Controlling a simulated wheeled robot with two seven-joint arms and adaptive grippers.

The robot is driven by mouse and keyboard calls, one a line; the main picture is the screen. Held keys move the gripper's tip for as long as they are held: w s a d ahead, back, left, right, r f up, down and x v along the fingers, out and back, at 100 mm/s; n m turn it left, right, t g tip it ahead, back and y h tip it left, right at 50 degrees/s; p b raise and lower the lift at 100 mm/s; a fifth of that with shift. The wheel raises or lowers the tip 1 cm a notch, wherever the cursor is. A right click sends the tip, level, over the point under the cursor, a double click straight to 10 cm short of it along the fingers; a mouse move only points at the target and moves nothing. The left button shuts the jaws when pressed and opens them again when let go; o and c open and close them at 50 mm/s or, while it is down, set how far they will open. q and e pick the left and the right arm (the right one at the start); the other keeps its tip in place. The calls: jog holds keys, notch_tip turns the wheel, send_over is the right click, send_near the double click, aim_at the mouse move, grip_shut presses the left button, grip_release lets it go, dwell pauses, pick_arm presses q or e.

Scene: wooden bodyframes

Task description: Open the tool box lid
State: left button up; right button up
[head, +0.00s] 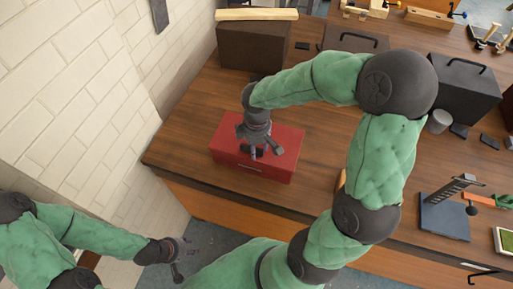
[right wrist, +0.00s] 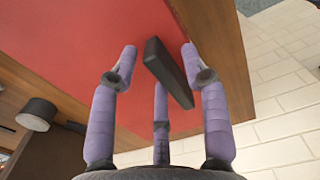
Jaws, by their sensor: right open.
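The red tool box (head: 287,148) sits on the wooden workbench near its front left edge, and its lid looks shut. Its red top fills much of the right wrist view (right wrist: 90,32). A dark bar-shaped handle (right wrist: 170,75) stands on the lid there. My right gripper (head: 260,152) is above the lid, pointing down, and hides the handle in the head view. In the right wrist view its fingers (right wrist: 160,60) are spread, with the handle between them and no clear grip on it. My left gripper (head: 177,268) hangs low at the left, away from the bench; its fingers are unclear.
The wooden bench (head: 190,135) is bare left of the tool box. A brown box (head: 255,46) stands behind it. A dark case (head: 465,90) and a grey cup (head: 438,121) stand at right. A pale brick wall (head: 75,80) borders the left side.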

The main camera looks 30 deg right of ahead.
jog(key=shift+f, duration=0.25)
grip_shut()
jog(key=shift+r, duration=0.15)
